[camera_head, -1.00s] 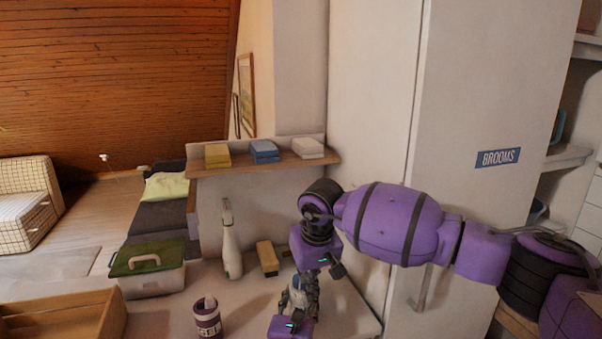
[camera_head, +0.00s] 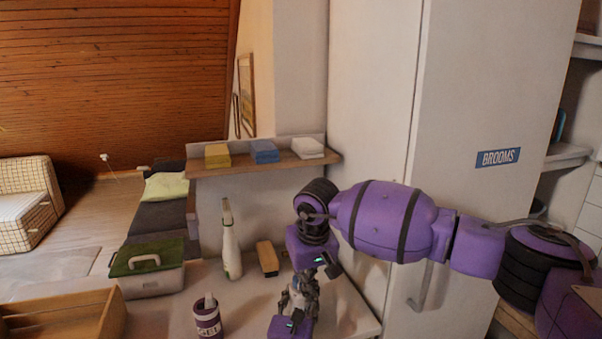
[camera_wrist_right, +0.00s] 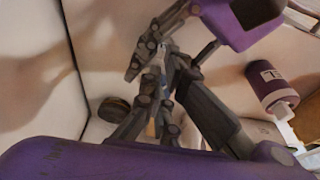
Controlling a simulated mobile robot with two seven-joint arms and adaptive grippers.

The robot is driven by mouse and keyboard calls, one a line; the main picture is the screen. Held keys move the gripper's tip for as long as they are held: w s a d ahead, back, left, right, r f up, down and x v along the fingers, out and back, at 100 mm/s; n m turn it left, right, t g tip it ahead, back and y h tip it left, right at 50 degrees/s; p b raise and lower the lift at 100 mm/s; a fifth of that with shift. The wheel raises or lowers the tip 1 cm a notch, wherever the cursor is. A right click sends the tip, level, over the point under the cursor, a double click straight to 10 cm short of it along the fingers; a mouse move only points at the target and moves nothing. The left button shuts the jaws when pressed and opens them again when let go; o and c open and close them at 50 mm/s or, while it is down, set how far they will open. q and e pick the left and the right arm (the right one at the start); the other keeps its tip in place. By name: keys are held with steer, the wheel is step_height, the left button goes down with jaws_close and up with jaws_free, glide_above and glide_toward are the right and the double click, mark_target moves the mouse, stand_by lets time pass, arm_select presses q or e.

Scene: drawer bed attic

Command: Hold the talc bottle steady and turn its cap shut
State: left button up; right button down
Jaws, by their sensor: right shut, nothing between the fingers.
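No label lets me pick out the talc bottle for certain. My left gripper is out of view.
A wooden tray (camera_head: 100,314) and a green-lidded box (camera_head: 150,285) stand on the left. A wood-and-dark block (camera_head: 267,259) lies behind my right gripper. A raised shelf (camera_head: 245,169) holds yellow, blue and white blocks. A tall cabinet (camera_head: 465,100) closes off the right.

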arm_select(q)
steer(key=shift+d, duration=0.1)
arm_select(e)
steer(key=shift+s+a+f, duration=0.1)
steer(key=shift+a+f, duration=0.05)
steer(key=shift+a, duration=0.15)
steer(key=shift+s, duration=0.1)
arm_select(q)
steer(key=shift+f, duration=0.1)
arm_select(e)
steer(key=w+v, duration=0.1)
steer(key=v, duration=0.5)
steer(key=shift+r, duration=0.25)
steer(key=shift+a, duration=0.1)
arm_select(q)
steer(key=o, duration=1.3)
